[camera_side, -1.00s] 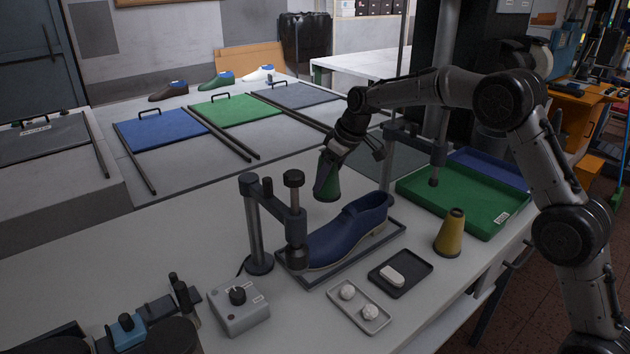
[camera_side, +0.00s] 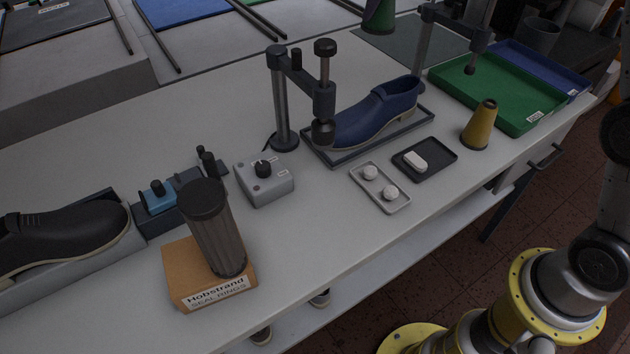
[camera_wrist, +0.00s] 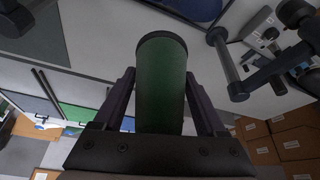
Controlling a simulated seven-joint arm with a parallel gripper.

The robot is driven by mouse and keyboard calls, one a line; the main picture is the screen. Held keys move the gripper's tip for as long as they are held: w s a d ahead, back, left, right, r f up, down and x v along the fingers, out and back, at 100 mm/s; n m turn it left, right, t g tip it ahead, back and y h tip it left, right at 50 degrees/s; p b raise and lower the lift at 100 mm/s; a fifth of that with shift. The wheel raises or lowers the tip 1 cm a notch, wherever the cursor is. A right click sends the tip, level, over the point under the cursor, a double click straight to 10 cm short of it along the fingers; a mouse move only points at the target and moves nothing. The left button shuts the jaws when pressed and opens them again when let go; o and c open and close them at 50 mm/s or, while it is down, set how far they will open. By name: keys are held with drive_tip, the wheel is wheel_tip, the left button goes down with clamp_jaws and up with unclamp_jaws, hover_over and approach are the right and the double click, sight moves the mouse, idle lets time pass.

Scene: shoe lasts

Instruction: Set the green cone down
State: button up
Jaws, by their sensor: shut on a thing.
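The green cone (camera_side: 379,18) is at the top edge of the side view, partly cut off, beyond the blue shoe (camera_side: 378,110) in the picture. Whether it is above the table or touching it is not clear there. In the wrist view the green cone (camera_wrist: 160,65) is between both fingers of my gripper (camera_wrist: 160,92), its dark-rimmed end pointing away from the palm. My gripper is shut on it. The side view does not show my gripper.
A dark mat (camera_side: 425,40) lies behind the shoe. A clamp stand (camera_side: 283,100) is left of the shoe. A yellow cone (camera_side: 480,125), black tray (camera_side: 440,148) and green tray (camera_side: 510,110) stand to the right. The left-back tabletop is clear.

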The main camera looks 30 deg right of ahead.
wheel_tip(320, 180, up, 7)
drive_tip(key=s+a+r+n, duration=0.2)
drive_tip(key=s+a, duration=0.6)
drive_tip(key=a, duration=0.3)
drive_tip(key=s+a+f+n+g+y, duration=0.15)
drive_tip(key=s+a, duration=0.35)
drive_tip(key=s, duration=0.7)
drive_tip(key=s+a+f+n, duration=0.15)
drive_tip(key=s+a, duration=0.35)
drive_tip(key=s, duration=0.8)
wheel_tip(320, 180, down, 17)
drive_tip(key=w+a+f, duration=0.5)
drive_tip(key=w+f, duration=0.1)
drive_tip(key=w, duration=0.1)
drive_tip(key=w+a+f, duration=0.3)
drive_tip(key=shift+w+a+f, duration=0.3)
drive_tip(key=shift+w+f, duration=0.05)
drive_tip(key=shift+f, duration=0.05)
drive_tip(key=shift+s+d+x, duration=0.1)
drive_tip(key=shift+d+x, duration=0.05)
drive_tip(key=shift+x, duration=0.75)
drive_tip(key=shift+s+d+x, duration=0.15)
drive_tip(key=shift+x, duration=0.7)
drive_tip(key=shift+f, duration=0.2)
